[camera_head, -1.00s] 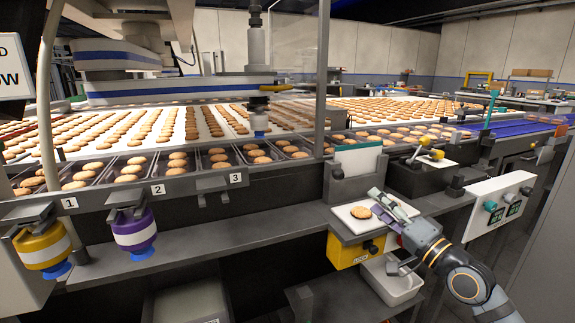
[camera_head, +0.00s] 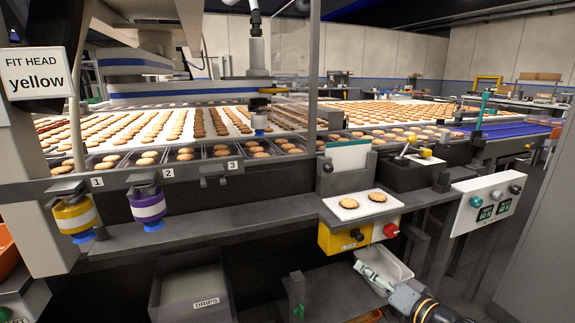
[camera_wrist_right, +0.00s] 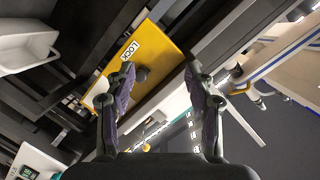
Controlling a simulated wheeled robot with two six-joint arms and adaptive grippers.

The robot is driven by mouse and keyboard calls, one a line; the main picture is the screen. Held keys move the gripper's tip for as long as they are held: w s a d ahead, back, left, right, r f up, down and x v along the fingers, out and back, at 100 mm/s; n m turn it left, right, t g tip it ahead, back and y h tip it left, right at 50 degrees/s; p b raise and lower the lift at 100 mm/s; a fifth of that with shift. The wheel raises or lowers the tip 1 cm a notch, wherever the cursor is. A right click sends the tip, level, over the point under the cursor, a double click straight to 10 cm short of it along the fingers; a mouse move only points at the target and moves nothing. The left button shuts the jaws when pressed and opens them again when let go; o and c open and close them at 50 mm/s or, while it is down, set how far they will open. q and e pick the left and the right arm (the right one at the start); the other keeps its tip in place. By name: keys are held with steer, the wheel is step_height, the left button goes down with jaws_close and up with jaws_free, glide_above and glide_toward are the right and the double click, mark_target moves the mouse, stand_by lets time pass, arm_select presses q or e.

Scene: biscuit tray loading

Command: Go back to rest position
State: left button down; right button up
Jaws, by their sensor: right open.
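My right gripper (camera_head: 372,274) is low at the front right in the head view, in front of the small white bin (camera_head: 402,268) and below the shelf. In the right wrist view its two dark fingers (camera_wrist_right: 160,72) stand apart with nothing between them. The yellow box marked LOCK (camera_wrist_right: 150,52) lies beyond the fingers there. My left gripper is not in view.
A yellow-banded tool head (camera_head: 75,215) and a purple-banded one (camera_head: 147,206) hang at slots 1 and 2; slot 3 (camera_head: 215,174) looks empty. The sign (camera_head: 36,75) reads "FIT HEAD yellow". A control panel (camera_head: 487,203) stands at right. A DRIPS bin (camera_head: 190,292) sits below.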

steer(key=s+a+f+n+g+h, duration=0.1)
steer(key=s+f+g+h, duration=0.15)
steer(key=s+f, duration=0.55)
steer(key=s+f+n+g+h, duration=0.1)
steer(key=s+f+n+g, duration=0.3)
steer(key=f, duration=0.8)
steer(key=s+d+f+g+h+p, duration=0.25)
steer(key=s+f+p, duration=0.3)
steer(key=s, duration=0.35)
steer(key=s+d+f+g+h+p, duration=0.1)
steer(key=s+f+g+p, duration=0.25)
steer(key=s+f, duration=0.4)
arm_select(q)
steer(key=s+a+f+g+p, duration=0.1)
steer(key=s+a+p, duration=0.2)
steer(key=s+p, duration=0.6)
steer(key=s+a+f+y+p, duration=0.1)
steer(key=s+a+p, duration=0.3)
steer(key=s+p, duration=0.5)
steer(key=p, duration=0.3)
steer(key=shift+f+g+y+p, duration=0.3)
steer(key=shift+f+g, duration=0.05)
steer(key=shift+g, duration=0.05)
arm_select(e)
steer(key=s+d, duration=0.2)
steer(key=s, duration=0.7)
steer(key=s+d+r+h, duration=0.1)
steer(key=s+d, duration=0.2)
steer(key=s, duration=0.6)
